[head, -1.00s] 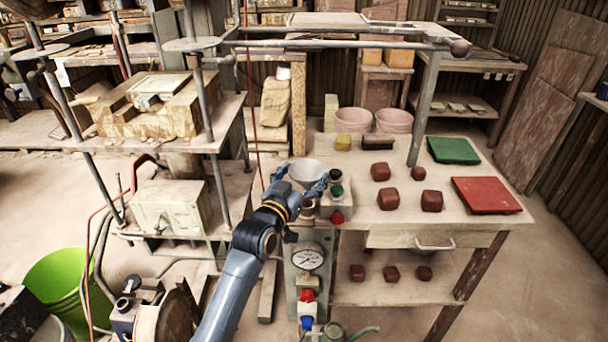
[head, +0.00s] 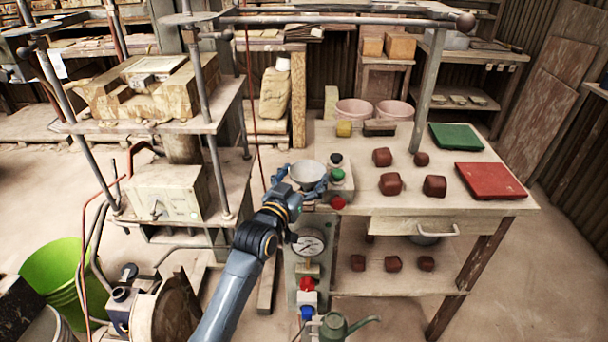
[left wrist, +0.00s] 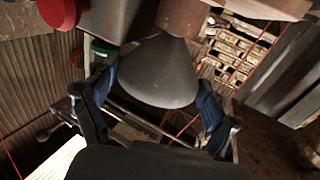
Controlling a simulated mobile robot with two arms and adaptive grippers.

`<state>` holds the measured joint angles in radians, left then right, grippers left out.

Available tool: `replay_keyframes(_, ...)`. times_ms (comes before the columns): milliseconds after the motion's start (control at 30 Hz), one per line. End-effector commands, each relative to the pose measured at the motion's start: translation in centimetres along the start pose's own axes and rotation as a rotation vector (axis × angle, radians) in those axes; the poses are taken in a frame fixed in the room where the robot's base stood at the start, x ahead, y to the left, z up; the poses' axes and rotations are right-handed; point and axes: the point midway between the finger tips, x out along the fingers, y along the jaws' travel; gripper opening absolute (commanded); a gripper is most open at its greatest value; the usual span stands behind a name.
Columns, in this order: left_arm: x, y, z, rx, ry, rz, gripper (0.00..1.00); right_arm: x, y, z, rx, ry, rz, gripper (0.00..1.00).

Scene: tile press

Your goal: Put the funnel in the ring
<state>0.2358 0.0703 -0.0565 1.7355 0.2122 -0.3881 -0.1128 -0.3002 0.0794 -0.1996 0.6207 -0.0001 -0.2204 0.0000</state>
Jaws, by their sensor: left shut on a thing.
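My left gripper (head: 301,182) is shut on the funnel (head: 307,171), whose pale, wide mouth faces up in the head view. The funnel is near the table's front left edge, left of the button box. In the left wrist view the funnel (left wrist: 158,75) is a dark grey cone between the fingers of my left gripper (left wrist: 155,92). Its narrow end points to the top of the picture, by a brown round part (left wrist: 183,17). I cannot tell whether the two touch. I cannot make out the ring for certain. My right gripper is not in view.
A button box (head: 341,182) with green and red buttons stands close right of the funnel. A pressure gauge (head: 309,244) is below. Several clay blocks (head: 390,184), a green board (head: 455,143) and a red board (head: 490,181) lie on the table. The press (head: 150,125) stands left.

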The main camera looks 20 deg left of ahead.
Motion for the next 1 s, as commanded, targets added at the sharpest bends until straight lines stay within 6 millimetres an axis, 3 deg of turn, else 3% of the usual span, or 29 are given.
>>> replay_keyframes(33,0.0,0.0,0.0,0.0,0.0,0.0,0.53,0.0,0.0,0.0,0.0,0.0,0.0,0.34)
replay_keyframes(67,0.0,0.0,0.0,0.0,0.0,0.0,0.91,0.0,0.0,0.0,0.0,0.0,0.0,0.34)
replay_keyframes(100,0.0,0.0,0.0,0.0,0.0,0.0,0.99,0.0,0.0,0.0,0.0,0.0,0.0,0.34)
replay_keyframes(567,-0.5,0.0,0.0,0.0,0.0,0.0,1.0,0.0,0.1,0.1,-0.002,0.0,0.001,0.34)
replay_keyframes(667,-1.8,0.0,0.1,0.001,-0.001,0.0,1.0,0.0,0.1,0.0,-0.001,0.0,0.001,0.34)
replay_keyframes(1000,-8.9,0.0,0.1,0.002,-0.002,-0.001,1.0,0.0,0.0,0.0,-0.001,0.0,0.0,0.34)
